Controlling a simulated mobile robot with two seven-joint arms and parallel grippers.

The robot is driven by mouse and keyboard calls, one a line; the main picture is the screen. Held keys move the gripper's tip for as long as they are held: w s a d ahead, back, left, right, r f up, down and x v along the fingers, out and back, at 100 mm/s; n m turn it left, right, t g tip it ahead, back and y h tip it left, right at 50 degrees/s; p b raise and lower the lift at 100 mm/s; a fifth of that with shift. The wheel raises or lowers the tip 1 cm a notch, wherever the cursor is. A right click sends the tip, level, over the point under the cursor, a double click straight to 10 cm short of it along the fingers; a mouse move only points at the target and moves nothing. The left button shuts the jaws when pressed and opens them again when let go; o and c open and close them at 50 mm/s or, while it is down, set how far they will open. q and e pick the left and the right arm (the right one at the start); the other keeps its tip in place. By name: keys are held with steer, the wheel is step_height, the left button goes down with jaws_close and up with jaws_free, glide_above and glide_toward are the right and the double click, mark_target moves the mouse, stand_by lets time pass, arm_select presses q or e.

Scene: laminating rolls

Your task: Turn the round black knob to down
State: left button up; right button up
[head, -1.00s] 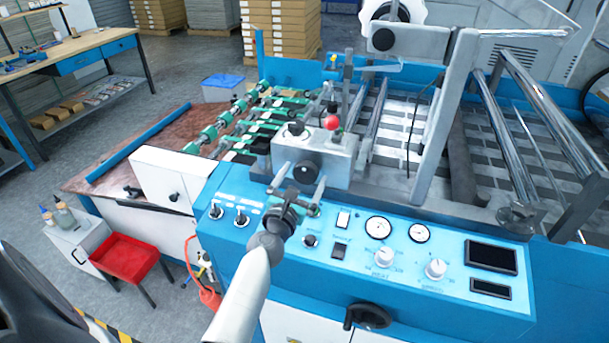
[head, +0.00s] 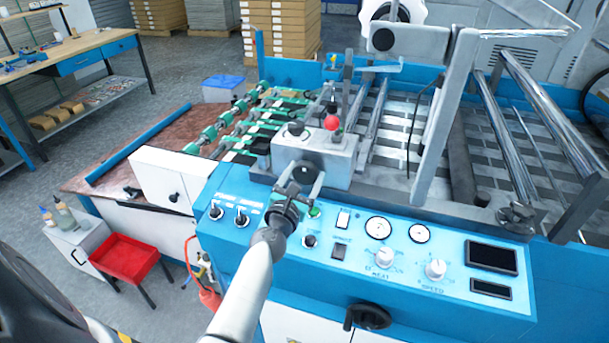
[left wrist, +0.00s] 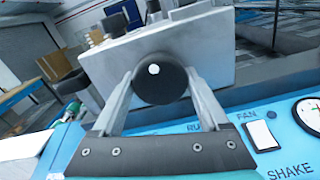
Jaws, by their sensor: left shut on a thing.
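The round black knob (head: 304,172) sticks out of the front face of the grey metal box (head: 335,163) above the blue control panel. In the left wrist view the knob (left wrist: 162,84) is large and shows a white dot near its middle, slightly up and left. My left gripper (head: 304,178) is shut on the knob, one finger on each side of it. In the left wrist view my left gripper's fingers (left wrist: 160,85) rise on both sides of the knob and partly cover its edges. My right gripper is not in view.
The blue panel (head: 440,295) below carries switches, white dials (head: 436,269) and gauges (head: 378,228). A red ball-topped lever (head: 332,122) stands above the box. Metal rollers and frame posts (head: 445,120) stand to the right.

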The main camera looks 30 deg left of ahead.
arm_select(q)
steer(key=shift+c, duration=1.3)
